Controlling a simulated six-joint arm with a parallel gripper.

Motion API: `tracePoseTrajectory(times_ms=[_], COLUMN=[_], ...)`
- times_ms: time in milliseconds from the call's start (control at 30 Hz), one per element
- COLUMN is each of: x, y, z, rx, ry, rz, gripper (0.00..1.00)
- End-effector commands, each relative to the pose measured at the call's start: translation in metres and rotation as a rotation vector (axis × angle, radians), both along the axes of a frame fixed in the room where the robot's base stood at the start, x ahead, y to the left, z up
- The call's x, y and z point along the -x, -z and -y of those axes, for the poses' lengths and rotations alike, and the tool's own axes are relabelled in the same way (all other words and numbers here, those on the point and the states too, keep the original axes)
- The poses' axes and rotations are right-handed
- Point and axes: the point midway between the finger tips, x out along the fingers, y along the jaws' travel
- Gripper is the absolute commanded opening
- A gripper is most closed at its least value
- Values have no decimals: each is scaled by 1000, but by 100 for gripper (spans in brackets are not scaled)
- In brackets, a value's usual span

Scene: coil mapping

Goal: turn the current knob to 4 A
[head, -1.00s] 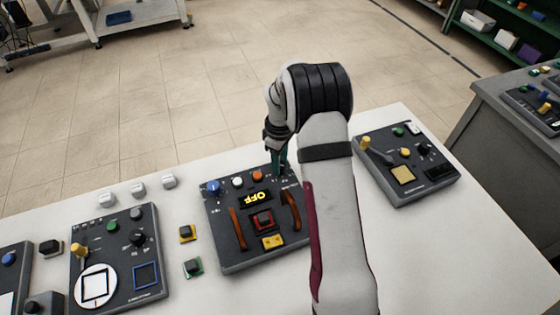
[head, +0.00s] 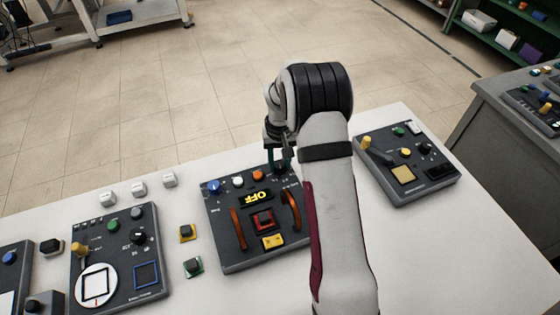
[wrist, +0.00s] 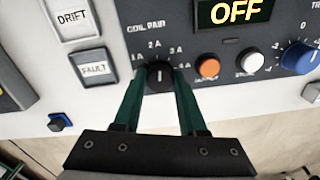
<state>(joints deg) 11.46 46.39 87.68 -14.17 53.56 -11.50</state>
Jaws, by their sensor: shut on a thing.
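The current knob (wrist: 159,76) is small, round and black, on the dark panel marked COIL PAIR, with ampere labels around its upper side. Its pale pointer mark faces roughly up, near 2 A to 3 A; the exact setting is hard to read. My gripper (wrist: 160,84) has its two green fingers on either side of the knob, shut on it. In the head view, my gripper (head: 279,160) is at the back right of the middle panel (head: 222,222), and my arm hides part of that panel.
The panel's display (wrist: 236,11) reads OFF. An orange button (wrist: 208,67), a white button (wrist: 250,62) and a blue knob (wrist: 301,57) stand right of the fingers. White DRIFT (wrist: 72,18) and FAULT (wrist: 94,67) blocks are to the left. Another panel (head: 425,185) stands right of my arm.

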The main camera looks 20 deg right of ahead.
Motion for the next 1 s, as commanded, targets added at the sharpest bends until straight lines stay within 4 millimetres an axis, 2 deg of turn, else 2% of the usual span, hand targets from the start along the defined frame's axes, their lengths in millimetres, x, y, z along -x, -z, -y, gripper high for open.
tracePoseTrajectory(times_ms=[1000], x=[-1], y=[-1], z=[-1], rx=[0], ry=[946], rz=[0], gripper=[0])
